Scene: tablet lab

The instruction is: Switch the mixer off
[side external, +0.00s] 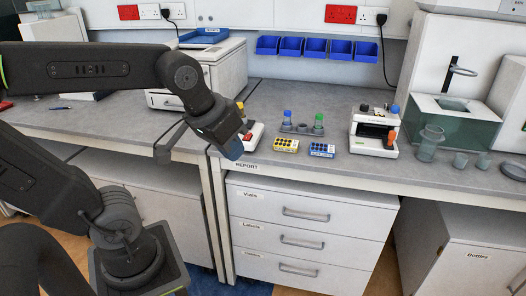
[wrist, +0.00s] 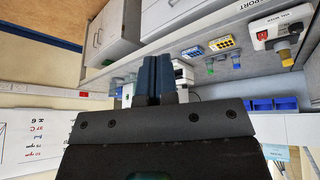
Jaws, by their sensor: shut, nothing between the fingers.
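The mixer, a small white unit with a dark label, shows at the upper right of the wrist view (wrist: 283,27). My gripper (side external: 235,150) is in front of and above the bench edge, apart from the mixer as far as I can tell. In the wrist view its dark blue fingers (wrist: 158,80) are together and empty.
A yellow rack (side external: 286,145) and a blue rack (side external: 322,150) lie right of the mixer, with a grey bottle holder (side external: 302,128) behind. Another white device (side external: 374,133) and glass beakers (side external: 430,142) stand farther right. Drawers (side external: 305,215) are below.

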